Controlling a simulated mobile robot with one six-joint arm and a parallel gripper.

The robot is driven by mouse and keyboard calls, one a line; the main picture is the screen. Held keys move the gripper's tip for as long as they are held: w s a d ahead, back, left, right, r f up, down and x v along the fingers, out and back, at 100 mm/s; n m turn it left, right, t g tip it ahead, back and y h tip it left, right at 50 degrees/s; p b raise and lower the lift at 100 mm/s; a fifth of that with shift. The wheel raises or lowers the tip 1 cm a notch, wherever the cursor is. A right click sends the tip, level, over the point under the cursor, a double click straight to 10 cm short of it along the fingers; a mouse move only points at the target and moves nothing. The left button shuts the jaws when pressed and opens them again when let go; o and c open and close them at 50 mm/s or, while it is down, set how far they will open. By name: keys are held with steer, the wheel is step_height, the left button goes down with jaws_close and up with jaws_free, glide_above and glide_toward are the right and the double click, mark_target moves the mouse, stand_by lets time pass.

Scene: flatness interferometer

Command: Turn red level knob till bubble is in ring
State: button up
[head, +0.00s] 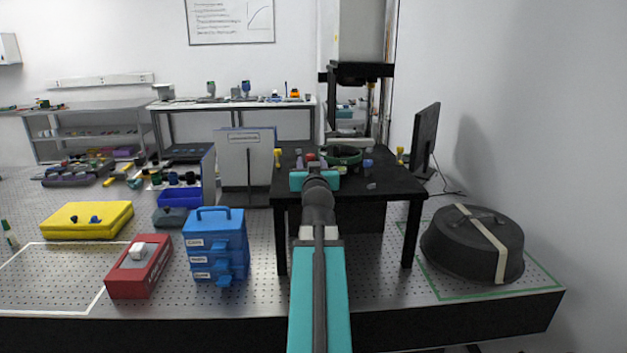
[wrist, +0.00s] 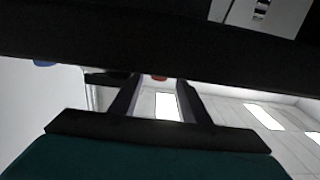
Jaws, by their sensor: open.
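The red level knob (head: 311,157) shows as a small red patch just beyond my gripper (head: 311,163), at the front left of the black table. In the wrist view, the red knob (wrist: 158,77) is a small red patch at the edge of a dark surface, between the two finger lines. My gripper (wrist: 158,92) is open, its fingers apart with a bright gap between them. I cannot tell whether they are around the knob or short of it. The bubble and its ring cannot be made out.
The black table (head: 390,187) also bears a dark green round part (head: 345,153), a blue knob (head: 368,164) and yellow knobs (head: 277,157) (head: 400,155). A monitor (head: 426,141) stands at right. Blue drawers (head: 215,243) and a black round cover (head: 450,245) flank the table.

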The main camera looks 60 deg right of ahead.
steer(key=shift+b+v, duration=1.55)
steer(key=shift+v, duration=0.05)
steer(key=shift+a+f+b, duration=0.1)
steer(key=shift+f+b, duration=0.05)
steer(key=shift+b, duration=0.45)
steer(key=b+v, duration=0.1)
steer(key=b, duration=0.3)
steer(key=shift+s+a, duration=0.2)
steer(key=shift+a, duration=0.05)
steer(key=shift+s+a+b, duration=0.25)
steer(key=shift+a+b, duration=0.05)
steer(key=shift+b, duration=0.6)
steer(key=b+v, duration=0.4)
steer(key=b, duration=0.2)
steer(key=shift+s+a, duration=0.15)
steer(key=shift+a, duration=0.1)
steer(key=shift+s+a+b, duration=0.25)
steer(key=shift+a+b, duration=0.1)
steer(key=shift+b, duration=0.3)
steer(key=shift+r, duration=0.25)
